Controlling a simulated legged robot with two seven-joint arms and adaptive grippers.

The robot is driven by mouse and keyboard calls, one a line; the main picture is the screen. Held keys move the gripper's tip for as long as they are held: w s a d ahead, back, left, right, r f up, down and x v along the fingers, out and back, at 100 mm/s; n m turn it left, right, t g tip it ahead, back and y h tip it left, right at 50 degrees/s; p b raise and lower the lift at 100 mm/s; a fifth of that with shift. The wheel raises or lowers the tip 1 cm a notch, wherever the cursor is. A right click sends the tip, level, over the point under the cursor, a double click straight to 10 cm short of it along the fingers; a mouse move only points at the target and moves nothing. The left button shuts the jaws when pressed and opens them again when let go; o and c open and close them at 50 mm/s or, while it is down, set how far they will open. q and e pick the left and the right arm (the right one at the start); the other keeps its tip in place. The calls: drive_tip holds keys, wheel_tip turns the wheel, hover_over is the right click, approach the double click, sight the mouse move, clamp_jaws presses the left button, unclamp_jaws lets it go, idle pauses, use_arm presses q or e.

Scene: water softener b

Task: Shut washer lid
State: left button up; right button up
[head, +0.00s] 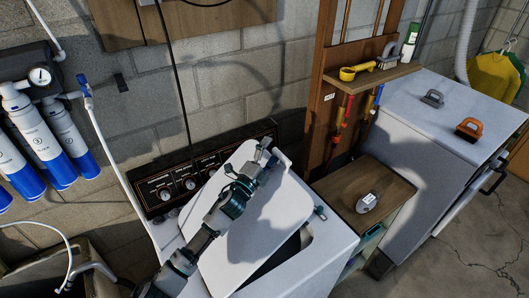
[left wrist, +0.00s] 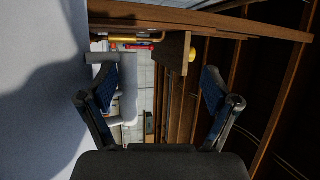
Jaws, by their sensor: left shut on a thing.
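The washer lid (head: 262,222) is a white panel with rounded corners. It is raised and tilted over the washer (head: 325,245), and part of the dark tub opening shows beneath its lower right edge. My left gripper (head: 268,158) is at the lid's upper edge, shut on it, with my arm crossing in front of the lid's left part. In the left wrist view, the fingers (left wrist: 160,100) show on both sides, and a pale surface fills the left side. The exact contact is hard to see. My right gripper is not in view.
The washer's control panel (head: 200,172) with knobs runs behind the lid against the block wall. A wooden cabinet (head: 365,190) stands to the right, then a white chest (head: 425,125). Water filters (head: 40,140) hang at left. Bare floor shows at lower right.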

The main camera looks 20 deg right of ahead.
use_arm(q)
drive_tip(key=shift+s+a+r+p, duration=0.4)
drive_tip(key=shift+s+r+p, duration=0.05)
drive_tip(key=shift+r+p, duration=0.15)
drive_tip(key=shift+s+a+r+p, duration=0.35)
drive_tip(key=shift+s+r+p, duration=0.1)
drive_tip(key=shift+r+p, duration=0.1)
drive_tip(key=c, duration=0.5)
drive_tip(key=shift+s+a+r+p, duration=0.8)
drive_tip(key=shift+s+a+p, duration=0.3)
drive_tip(key=shift+s+a, duration=0.85)
drive_tip(key=shift+s+a+r+p, duration=0.8)
drive_tip(key=shift+s+a+p, duration=0.3)
drive_tip(key=shift+s+a, duration=0.9)
drive_tip(key=shift+s+a+r+p, duration=0.8)
drive_tip(key=shift+s+a+p, duration=0.5)
drive_tip(key=shift+a, duration=1.05)
drive_tip(key=shift+c, duration=0.2)
